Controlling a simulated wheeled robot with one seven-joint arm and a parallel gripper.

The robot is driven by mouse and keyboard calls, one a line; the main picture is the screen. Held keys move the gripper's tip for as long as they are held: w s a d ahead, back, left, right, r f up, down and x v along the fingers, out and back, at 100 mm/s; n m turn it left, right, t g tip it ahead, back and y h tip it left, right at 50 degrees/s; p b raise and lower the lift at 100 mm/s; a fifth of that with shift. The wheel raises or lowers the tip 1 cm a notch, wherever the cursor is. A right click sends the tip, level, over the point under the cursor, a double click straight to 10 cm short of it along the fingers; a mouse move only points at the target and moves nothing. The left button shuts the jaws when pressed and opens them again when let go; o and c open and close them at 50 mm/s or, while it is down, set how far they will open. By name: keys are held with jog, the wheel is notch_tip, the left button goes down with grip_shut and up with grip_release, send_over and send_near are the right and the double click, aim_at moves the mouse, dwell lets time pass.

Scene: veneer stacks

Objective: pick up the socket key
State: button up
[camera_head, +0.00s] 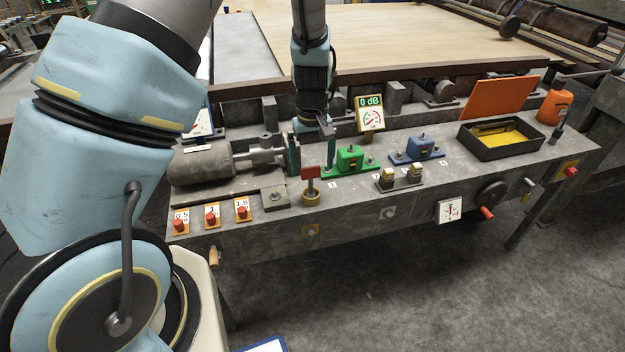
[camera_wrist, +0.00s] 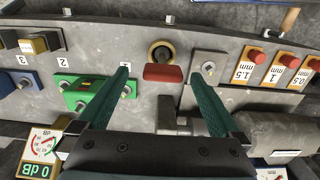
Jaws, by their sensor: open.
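The socket key appears to be the red-handled piece (camera_head: 311,173) standing upright in a brass ring (camera_head: 311,197) at the bench's front edge. In the wrist view its red handle (camera_wrist: 163,73) shows from above, in front of the brass ring (camera_wrist: 161,50); its lower end is hidden. My gripper (camera_head: 312,160) hangs over it from behind, pointing down. In the wrist view my gripper (camera_wrist: 160,75) has its two green fingers apart, with the handle between the tips in the picture and a gap on each side. It holds nothing. I cannot tell whether the tips reach the handle's height.
A green fixture (camera_head: 349,160) stands close to the right and a grey cylinder unit (camera_head: 210,165) to the left. Red buttons (camera_head: 211,221) line the left front. Farther right are a blue fixture (camera_head: 418,150), a black tray (camera_head: 484,152) and an orange bottle (camera_head: 554,103). A gauge (camera_head: 370,115) stands behind.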

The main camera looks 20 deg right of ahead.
aim_at(311, 177)
jog(key=shift+a+f+p, duration=0.2)
jog(key=shift+f+p, duration=0.7)
jog(key=shift+f, duration=1.7)
jog(key=shift+c, duration=0.2)
jog(key=c, duration=1.4)
jog(key=shift+r, duration=0.15)
